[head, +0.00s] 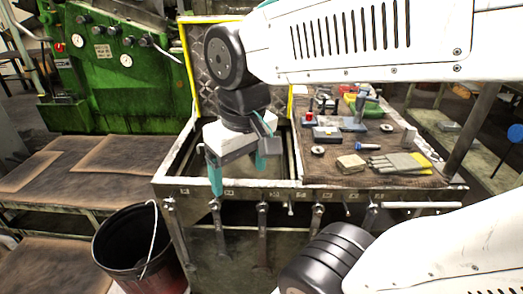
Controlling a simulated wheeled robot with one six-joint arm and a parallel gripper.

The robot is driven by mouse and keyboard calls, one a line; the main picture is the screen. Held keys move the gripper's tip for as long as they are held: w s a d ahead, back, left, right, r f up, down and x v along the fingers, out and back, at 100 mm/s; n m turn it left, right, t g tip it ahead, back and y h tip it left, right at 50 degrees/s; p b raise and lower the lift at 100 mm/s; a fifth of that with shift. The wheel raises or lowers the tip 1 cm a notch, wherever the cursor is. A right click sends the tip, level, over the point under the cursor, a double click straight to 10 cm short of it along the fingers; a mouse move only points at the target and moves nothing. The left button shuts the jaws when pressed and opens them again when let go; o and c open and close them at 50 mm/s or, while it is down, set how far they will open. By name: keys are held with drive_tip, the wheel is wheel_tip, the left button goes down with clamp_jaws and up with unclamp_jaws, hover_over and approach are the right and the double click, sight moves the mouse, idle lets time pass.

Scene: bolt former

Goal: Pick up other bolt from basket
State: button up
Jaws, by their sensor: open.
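My gripper (240,178) has teal fingers spread apart and points down. It is empty as far as I can see. It hangs over an open metal bin (169,174), which may be the basket. My gripper and arm cover part of the bin, and its inside is dim. I cannot make out a bolt in it. A small blue-headed piece (367,147) lies on the bench; I cannot tell whether it is a bolt.
The bench top (326,174) right of the bin holds several tools and small parts. Wrenches (262,235) hang along the front edge. A black bucket (130,252) stands at lower left.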

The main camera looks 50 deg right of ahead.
drive_tip(key=w+d+f+m+h, duration=0.1)
drive_tip(key=w+d+f+m, duration=0.25)
drive_tip(key=w+d, duration=0.6)
drive_tip(key=w+d+f+m, duration=0.2)
drive_tip(key=w+d+f, duration=0.2)
drive_tip(key=w+d, duration=0.55)
drive_tip(key=w+d+f, duration=0.3)
drive_tip(key=d+f, duration=0.1)
drive_tip(key=f, duration=0.1)
drive_tip(key=w+d+f+m, duration=0.1)
drive_tip(key=w+d+f, duration=0.2)
drive_tip(key=f, duration=0.3)
drive_tip(key=w+d+f+m+t+h, duration=0.1)
drive_tip(key=w+d+f, duration=0.2)
drive_tip(key=d+f, duration=0.2)
drive_tip(key=shift+d+f, duration=0.15)
drive_tip(key=shift+f, duration=0.25)
drive_tip(key=c, duration=1.1)
